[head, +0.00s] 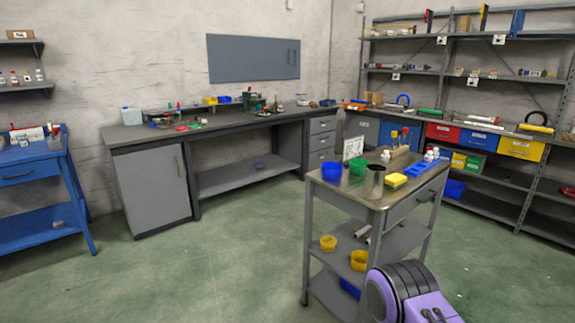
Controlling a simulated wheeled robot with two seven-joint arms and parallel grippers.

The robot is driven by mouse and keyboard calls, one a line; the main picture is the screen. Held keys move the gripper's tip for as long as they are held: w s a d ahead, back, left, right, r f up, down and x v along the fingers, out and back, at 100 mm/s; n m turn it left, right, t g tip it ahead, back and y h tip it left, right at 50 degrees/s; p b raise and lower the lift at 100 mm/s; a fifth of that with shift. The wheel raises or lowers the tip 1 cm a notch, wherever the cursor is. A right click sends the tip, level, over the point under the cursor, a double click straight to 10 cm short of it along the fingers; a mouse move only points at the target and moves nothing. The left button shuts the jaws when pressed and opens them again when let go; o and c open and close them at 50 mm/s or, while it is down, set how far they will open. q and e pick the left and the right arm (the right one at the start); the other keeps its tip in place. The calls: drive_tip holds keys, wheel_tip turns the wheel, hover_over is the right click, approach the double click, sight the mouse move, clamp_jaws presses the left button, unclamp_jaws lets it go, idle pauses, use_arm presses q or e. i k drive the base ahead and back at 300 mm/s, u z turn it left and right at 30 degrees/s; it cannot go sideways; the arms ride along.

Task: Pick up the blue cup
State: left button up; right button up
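The blue cup (331,171) stands upright on the metal top of a grey rolling cart (350,191), near its left corner. Its near side shows and nothing covers it. A green cup (357,168) stands to its right, and a dark metal cup (375,181) stands beyond that. Neither of my grippers can be made out. A purple and black part at the bottom right seems to be mine, in front of the cart, with no fingers to be seen on it.
On the cart top are also a yellow sponge-like block (396,180), a blue tray (418,169) and a small white sign (353,148). The cart's lower shelf holds yellow cups (328,243). A long workbench (200,130) stands behind. The green floor left of the cart is clear.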

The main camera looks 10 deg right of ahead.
sight(331, 171)
drive_tip(key=i, duration=1.05)
drive_tip(key=z, duration=0.85)
drive_tip(key=i, duration=0.95)
drive_tip(key=z, duration=0.6)
